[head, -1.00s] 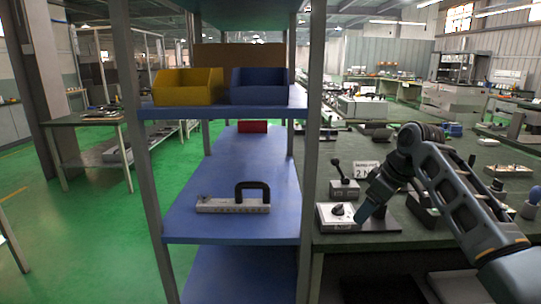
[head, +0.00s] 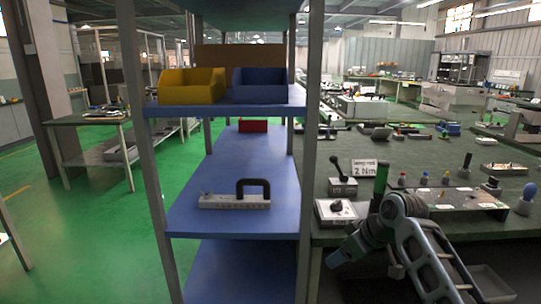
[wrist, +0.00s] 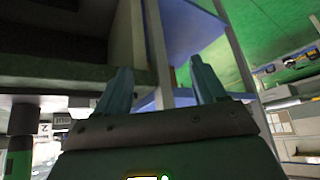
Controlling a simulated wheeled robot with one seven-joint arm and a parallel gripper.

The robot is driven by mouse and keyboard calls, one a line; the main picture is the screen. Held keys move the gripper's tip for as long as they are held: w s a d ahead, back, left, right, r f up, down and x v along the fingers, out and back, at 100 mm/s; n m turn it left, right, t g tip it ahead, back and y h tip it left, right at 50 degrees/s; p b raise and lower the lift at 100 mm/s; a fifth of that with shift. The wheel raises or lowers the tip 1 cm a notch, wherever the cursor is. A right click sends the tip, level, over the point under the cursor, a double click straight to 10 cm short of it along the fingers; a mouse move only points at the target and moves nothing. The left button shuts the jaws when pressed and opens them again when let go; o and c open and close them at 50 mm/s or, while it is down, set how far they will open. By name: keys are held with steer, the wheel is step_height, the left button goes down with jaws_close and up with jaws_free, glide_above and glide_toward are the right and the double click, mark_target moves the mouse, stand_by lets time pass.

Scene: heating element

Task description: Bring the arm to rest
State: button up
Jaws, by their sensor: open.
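My gripper (head: 336,260) hangs low at the front edge of the green workbench (head: 440,150), below the white box with a black knob (head: 336,211). My arm folds down from there to the lower right of the head view. In the wrist view my gripper (wrist: 163,88) shows its two bluish fingers spread apart with nothing between them. Beyond the fingers are shelf posts, a blue shelf surface and the green floor. The fingertips are too small in the head view to judge any contact.
A blue shelf rack (head: 225,225) stands left of the bench; its post (head: 309,150) is close to my gripper. A grey block with a black handle (head: 235,200) lies on it. A yellow bin (head: 191,87) and a blue bin (head: 259,87) sit above. Small items crowd the bench.

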steer(key=s+a+f+m+t, duration=0.3)
steer(key=s+a+f, duration=0.3)
steer(key=s+f, duration=0.6)
steer(key=s+f+m+t+h, duration=0.1)
steer(key=s+f+m+t, duration=0.2)
steer(key=s, duration=1.5)
steer(key=s+d+r+m+t+h, duration=0.1)
steer(key=s+d+r, duration=0.2)
steer(key=s, duration=0.5)
steer(key=s+d+r+m+t+h, duration=0.1)
steer(key=s+d+r+h, duration=0.15)
steer(key=s, duration=0.55)
steer(key=s+d+r+t, duration=0.2)
steer(key=s+d+r, duration=0.1)
steer(key=s+r, duration=0.7)
step_height(320, 180, up, 5)
steer(key=shift+s+d+f, duration=0.1)
steer(key=shift+s+d, duration=0.25)
